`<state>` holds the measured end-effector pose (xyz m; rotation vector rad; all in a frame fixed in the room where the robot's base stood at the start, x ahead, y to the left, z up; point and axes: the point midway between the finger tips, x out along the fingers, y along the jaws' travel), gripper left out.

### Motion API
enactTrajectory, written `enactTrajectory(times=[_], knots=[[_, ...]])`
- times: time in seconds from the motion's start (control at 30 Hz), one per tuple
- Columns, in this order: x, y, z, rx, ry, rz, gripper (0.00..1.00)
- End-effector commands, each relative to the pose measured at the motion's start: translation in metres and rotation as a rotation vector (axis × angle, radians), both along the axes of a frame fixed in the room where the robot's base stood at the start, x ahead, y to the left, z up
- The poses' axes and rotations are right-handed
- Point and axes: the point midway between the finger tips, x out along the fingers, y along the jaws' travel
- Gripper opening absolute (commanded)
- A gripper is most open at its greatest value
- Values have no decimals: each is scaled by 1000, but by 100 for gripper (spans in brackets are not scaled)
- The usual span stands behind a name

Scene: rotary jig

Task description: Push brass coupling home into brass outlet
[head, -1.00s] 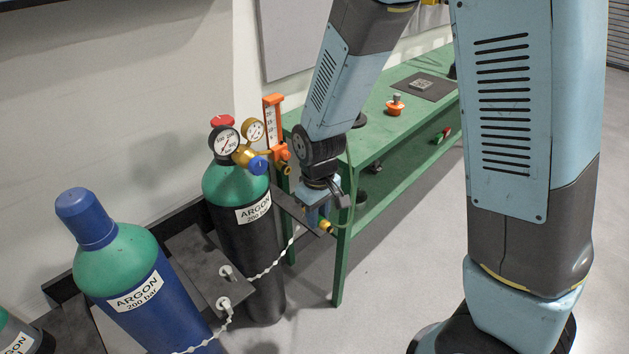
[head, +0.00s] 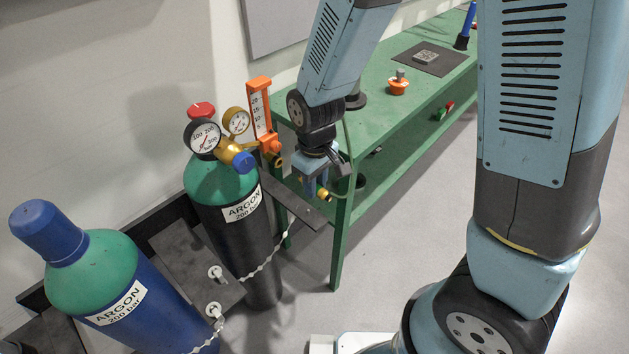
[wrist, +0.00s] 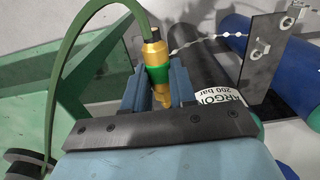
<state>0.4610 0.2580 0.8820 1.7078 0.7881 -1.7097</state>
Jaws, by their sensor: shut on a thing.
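The brass coupling (wrist: 153,54) has a green band, and a green hose runs from its far end. My gripper (wrist: 159,82) is shut on it in the wrist view, with a blue jaw on each side. In the head view my gripper (head: 320,187) hangs in front of the green bench, and a small part of the coupling (head: 324,195) shows beside the jaws. The brass outlet (head: 277,160) sits at the foot of the orange flowmeter (head: 261,110), left of and higher in the picture than my gripper. A clear gap separates coupling and outlet. I cannot make out the outlet in the wrist view.
The regulator with two gauges (head: 203,137) and a blue knob tops the black argon cylinder (head: 240,240). A blue argon cylinder (head: 150,310) leans at the left. The green bench (head: 370,125) carries an orange-based knob (head: 398,84). A white chain (head: 265,263) crosses the cylinder.

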Motion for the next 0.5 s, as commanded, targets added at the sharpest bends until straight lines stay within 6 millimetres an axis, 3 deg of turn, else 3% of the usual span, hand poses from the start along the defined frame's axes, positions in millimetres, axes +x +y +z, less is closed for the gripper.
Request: enactTrajectory(times=[0.5], knots=[[22,23,0,-1,-1,-3,0]])
